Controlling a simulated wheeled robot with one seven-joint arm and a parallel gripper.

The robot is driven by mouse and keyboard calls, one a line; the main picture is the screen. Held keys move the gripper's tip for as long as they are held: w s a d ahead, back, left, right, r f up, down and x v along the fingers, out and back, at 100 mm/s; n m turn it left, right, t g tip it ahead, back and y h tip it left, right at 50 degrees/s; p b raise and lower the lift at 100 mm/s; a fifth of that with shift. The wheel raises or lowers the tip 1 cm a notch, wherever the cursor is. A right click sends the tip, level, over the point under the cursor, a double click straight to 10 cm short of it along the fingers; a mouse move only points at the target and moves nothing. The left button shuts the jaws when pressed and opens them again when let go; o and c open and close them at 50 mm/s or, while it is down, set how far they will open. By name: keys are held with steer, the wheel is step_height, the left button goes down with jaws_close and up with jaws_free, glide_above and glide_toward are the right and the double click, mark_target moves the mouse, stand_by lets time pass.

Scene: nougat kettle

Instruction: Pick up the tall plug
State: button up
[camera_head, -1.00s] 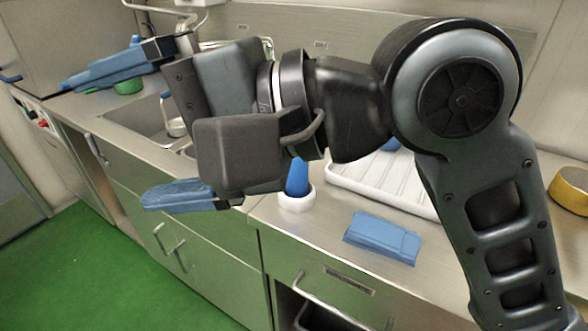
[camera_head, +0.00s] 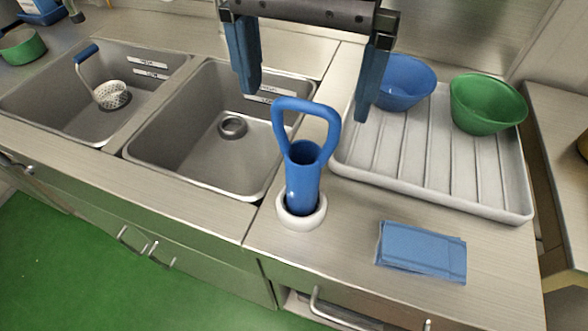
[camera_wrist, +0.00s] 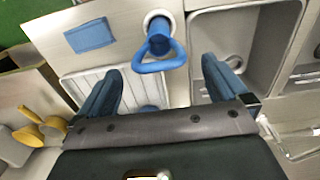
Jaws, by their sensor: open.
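The tall plug (camera_head: 303,185) is a blue upright tube with a loop handle on top. It stands in a white ring holder (camera_head: 288,217) on the counter, just right of the sink. My gripper (camera_head: 305,104) is open and empty, its two blue fingers pointing down, and looks to be above and behind the plug. In the wrist view, the plug's loop handle (camera_wrist: 158,66) shows between and just ahead of my open fingers (camera_wrist: 160,68). I cannot tell the exact height gap.
A white ribbed tray (camera_head: 430,165) holds a blue bowl (camera_head: 405,85) and a green bowl (camera_head: 487,105) at right. Folded blue cloths (camera_head: 422,250) lie in front. Two sink basins (camera_head: 190,140) are at left; one holds a blue-handled strainer (camera_head: 110,95).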

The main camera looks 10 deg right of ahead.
mark_target(303, 152)
steer(key=shift+d+f, duration=0.1)
steer(key=shift+f, duration=3.45)
steer(key=c, duration=1.5)
